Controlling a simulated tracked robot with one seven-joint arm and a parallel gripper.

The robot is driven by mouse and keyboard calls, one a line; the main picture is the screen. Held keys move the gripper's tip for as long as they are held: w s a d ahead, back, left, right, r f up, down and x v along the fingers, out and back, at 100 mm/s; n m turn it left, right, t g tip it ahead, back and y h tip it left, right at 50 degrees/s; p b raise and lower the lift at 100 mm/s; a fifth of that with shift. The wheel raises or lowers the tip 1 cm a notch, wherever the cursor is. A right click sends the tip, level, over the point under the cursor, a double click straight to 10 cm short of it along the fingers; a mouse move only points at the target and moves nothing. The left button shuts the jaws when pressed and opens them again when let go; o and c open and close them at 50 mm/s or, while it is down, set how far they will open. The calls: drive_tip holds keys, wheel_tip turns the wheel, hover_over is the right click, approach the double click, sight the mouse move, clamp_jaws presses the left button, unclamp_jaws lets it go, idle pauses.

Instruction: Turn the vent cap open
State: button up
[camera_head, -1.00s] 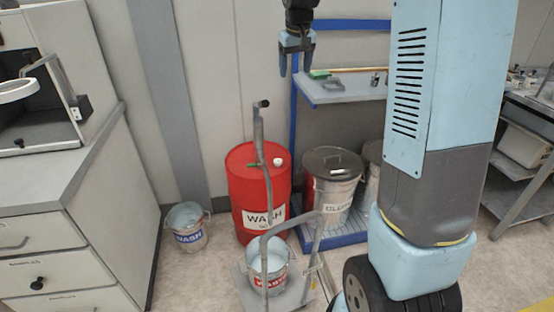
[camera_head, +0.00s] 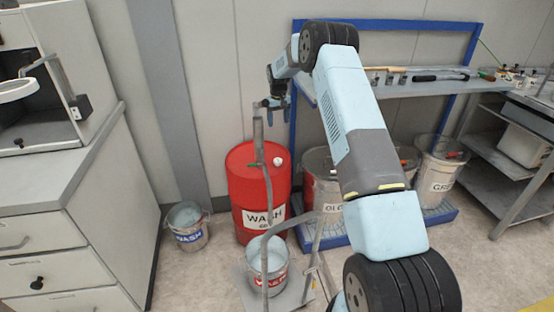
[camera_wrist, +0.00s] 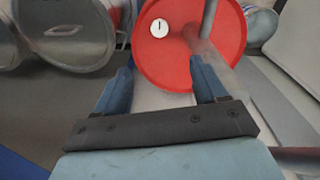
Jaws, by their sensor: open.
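The vent cap (camera_head: 278,162) is a small white round cap on top of the red wash drum (camera_head: 258,190). In the wrist view the cap (camera_wrist: 159,28) is a white disc with a short dark mark, near the top of the frame on the red lid (camera_wrist: 180,65). My gripper (camera_head: 276,113) is above the drum, near the top of the grey pump pipe; I cannot tell whether they touch. In the wrist view its two blue fingers (camera_wrist: 163,75) are spread, with nothing held, pointing toward the lid. The cap lies beyond the fingertips, apart from them.
The grey pump pipe (camera_head: 258,135) rises from the drum lid beside the cap. A trolley with a bucket (camera_head: 268,272) stands in front. A wash bucket (camera_head: 187,230) is at left. Waste cans (camera_head: 437,180) and a blue-framed shelf (camera_head: 450,87) are to the right.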

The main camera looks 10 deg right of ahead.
hover_over(278, 160)
wheel_tip(278, 160, down, 9)
drive_tip(key=shift+g, duration=0.3)
wheel_tip(278, 160, down, 14)
drive_tip(key=shift+w+r, duration=0.1)
drive_tip(key=shift+w, duration=0.05)
drive_tip(key=shift+c, duration=0.4)
drive_tip(key=c, duration=0.9)
drive_tip(key=shift+a, duration=0.1)
drive_tip(key=shift+c, duration=0.4)
